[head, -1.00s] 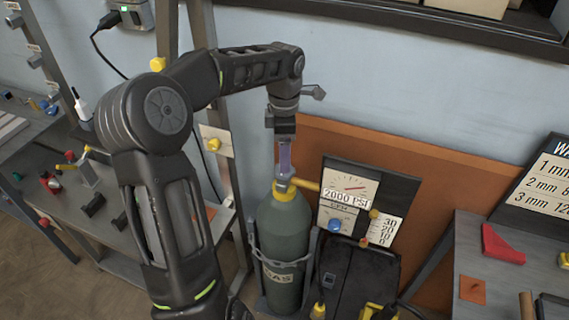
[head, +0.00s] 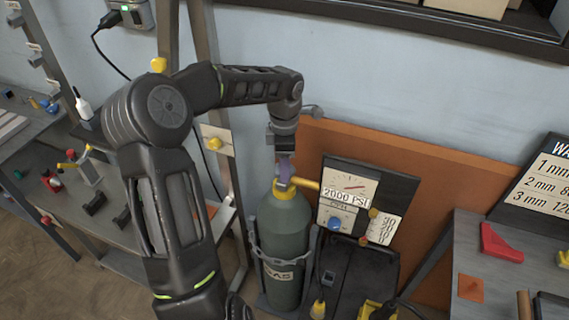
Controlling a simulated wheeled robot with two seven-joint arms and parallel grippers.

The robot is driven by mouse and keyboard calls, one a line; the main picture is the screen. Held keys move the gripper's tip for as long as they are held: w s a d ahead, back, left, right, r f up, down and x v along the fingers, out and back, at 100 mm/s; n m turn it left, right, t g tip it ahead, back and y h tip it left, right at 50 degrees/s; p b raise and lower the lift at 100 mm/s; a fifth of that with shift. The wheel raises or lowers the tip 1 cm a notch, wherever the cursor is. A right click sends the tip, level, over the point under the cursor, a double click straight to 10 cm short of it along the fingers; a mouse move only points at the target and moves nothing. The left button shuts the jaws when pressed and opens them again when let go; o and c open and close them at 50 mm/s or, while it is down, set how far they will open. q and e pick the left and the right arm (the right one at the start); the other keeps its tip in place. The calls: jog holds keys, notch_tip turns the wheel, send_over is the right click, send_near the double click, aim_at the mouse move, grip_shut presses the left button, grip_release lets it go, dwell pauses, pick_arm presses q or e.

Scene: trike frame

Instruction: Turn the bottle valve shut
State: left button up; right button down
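The gas bottle (head: 285,238) is a dark green cylinder standing upright in a grey holder, with a yellow collar at its neck. Its valve (head: 284,183) sits on top, with a yellow piece (head: 306,184) pointing right toward the gauge panel. My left gripper (head: 284,168) points down right at the valve top. Its fingers are small and partly hidden, so I cannot tell whether they grip the valve. The gauge panel (head: 350,185) reads 2000 PSI. My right gripper is not in view.
A black welding unit (head: 352,275) stands right of the bottle. An orange board (head: 430,165) is behind it. A grey bench (head: 470,240) with a red wedge (head: 500,243) is at the right. A cluttered shelf (head: 120,240) is at the left.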

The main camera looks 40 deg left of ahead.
pick_arm(q)
jog(key=c, duration=0.8)
